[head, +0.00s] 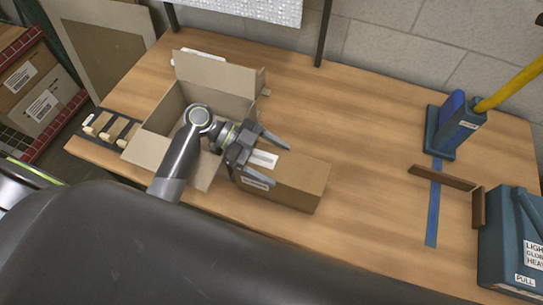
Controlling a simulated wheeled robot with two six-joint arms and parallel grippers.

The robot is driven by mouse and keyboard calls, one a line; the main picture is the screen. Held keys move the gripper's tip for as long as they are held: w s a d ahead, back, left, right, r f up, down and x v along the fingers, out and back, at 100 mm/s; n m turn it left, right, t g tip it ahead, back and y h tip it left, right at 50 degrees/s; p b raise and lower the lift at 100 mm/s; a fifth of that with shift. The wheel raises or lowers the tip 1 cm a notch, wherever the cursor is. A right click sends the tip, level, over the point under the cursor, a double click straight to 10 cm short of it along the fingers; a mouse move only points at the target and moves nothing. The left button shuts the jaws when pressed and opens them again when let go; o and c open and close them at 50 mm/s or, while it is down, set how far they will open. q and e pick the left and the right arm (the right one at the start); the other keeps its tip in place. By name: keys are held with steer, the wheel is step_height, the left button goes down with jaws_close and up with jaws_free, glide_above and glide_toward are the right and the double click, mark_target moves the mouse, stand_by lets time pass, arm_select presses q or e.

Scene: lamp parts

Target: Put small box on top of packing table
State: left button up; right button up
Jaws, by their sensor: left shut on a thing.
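The small box (291,182) is a closed brown cardboard box with white labels. It is at the front middle of the wooden packing table (345,125) in the head view. My left gripper (254,160) is shut on the left end of the small box, with one finger across its top and one at its front left. The box appears to be at table level; I cannot tell whether its underside touches the wood. My right gripper is out of view.
A larger open cardboard box (213,83) stands left of the small box. A tray of small parts (110,128) lies at the far left. Blue fixtures (455,125) and brown wooden strips (441,177) are at the right. The table's middle is clear.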

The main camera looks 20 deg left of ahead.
arm_select(q)
steer(key=shift+f, duration=0.15)
steer(key=o, duration=2)
steer(key=shift+c, duration=0.2)
steer(key=shift+a, duration=0.1)
steer(key=shift+a+b, duration=0.3)
steer(key=shift+a, duration=0.05)
steer(key=b+v, duration=0.4)
steer(key=v, duration=0.7)
steer(key=shift+r, duration=0.4)
